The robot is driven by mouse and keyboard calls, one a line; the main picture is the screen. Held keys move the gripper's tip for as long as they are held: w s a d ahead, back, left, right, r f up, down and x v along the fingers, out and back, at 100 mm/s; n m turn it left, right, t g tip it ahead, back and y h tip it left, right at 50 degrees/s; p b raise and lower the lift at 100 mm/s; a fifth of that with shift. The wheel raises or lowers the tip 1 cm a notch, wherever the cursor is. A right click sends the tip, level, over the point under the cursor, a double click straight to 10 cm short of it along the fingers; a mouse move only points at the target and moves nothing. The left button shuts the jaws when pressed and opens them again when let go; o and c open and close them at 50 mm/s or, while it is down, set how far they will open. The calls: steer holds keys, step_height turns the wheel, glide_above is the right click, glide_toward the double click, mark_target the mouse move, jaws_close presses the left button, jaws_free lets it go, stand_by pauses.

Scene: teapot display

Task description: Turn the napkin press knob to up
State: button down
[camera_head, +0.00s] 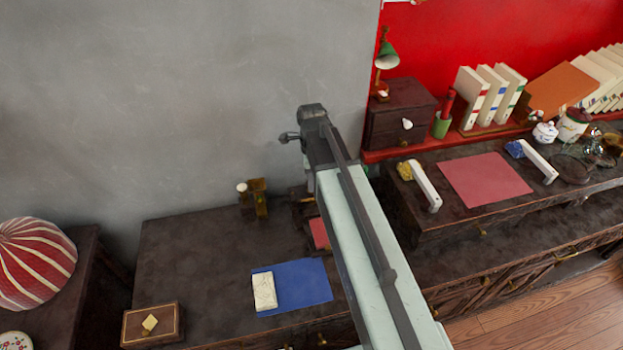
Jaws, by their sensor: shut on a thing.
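A dark wooden piece with a red cloth-like part (318,233) stands at the back right of the left dark table. It may be the napkin press, but my arm covers much of it and I cannot make out its knob or which way the knob points. My arm rises from the bottom right to a grey joint above this piece. My gripper's fingertips are hidden behind the arm, around the dark wooden piece.
The left table (190,250) holds a brown box (135,328), a blue cloth (305,290) with a white block (264,291), and a small wooden stand (260,200).

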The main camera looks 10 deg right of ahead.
steer(key=n, duration=0.7)
steer(key=shift+s, duration=0.1)
steer(key=n, duration=0.6)
steer(key=shift+d+n, duration=0.1)
steer(key=shift+n, duration=0.2)
steer(key=n, duration=1.3)
steer(key=shift+d, duration=0.15)
steer(key=c, duration=0.9)
jaws_free()
